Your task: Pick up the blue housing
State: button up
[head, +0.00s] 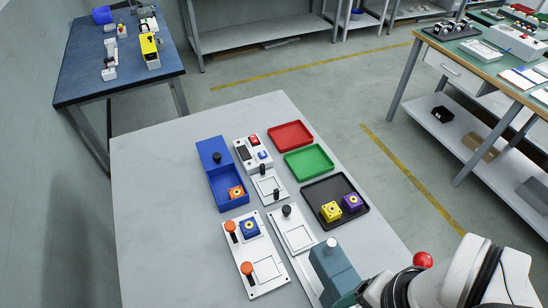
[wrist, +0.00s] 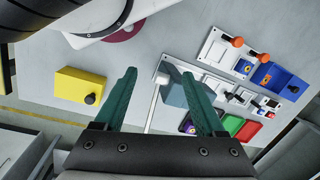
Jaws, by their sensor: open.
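The blue housing (head: 249,228) is a small blue block with a yellow ring around a dark hole on top. It sits on a white plate (head: 262,282) beside an orange knob. It also shows in the wrist view (wrist: 243,67), right of my fingers. My gripper (wrist: 160,74) has two dark teal fingers spread apart, with nothing held between them. It is well away from the housing, at the lower right in the head view, where its fingertips are largely hidden.
A blue-grey block (head: 337,266) stands near my gripper. A blue box (head: 229,201) holds an orange housing. A black tray (head: 325,191) holds yellow and purple housings. Red (head: 290,135) and green (head: 309,161) trays stand behind. The table's left side is clear.

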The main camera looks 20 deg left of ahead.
jog(key=shift+o, duration=0.8)
jog(key=w+a+n, duration=0.1)
jog(key=w+n, duration=0.1)
jog(key=n, duration=0.1)
jog(key=w+a+r+n+h, duration=0.1)
jog(key=w+n, duration=0.1)
jog(key=n, duration=0.1)
jog(key=w+a+n, duration=0.1)
jog(key=w+n, duration=0.1)
jog(key=shift+w+a+r+n+g+h, duration=0.2)
jog(key=shift+w+r+n+g+h, duration=0.1)
jog(key=shift+r+n+h, duration=0.1)
jog(key=w+a+n, duration=0.1)
jog(key=n, duration=0.1)
jog(key=w+a+n+h, duration=0.1)
jog(key=w+a+n, duration=0.2)
jog(key=a+n, duration=0.1)
jog(key=shift+w+a+f+n+h, duration=0.25)
jog(key=shift+w+n+h, duration=0.05)
jog(key=w+a+f+n+t+h, duration=0.1)
jog(key=w+a+f+n, duration=0.15)
jog(key=a+n, duration=0.4)
jog(key=n+t, duration=0.3)
jog(key=n, duration=0.8)
send_near(248, 225)
jog(key=x, duration=0.9)
jog(key=shift+f, duration=0.15)
grip_shut()
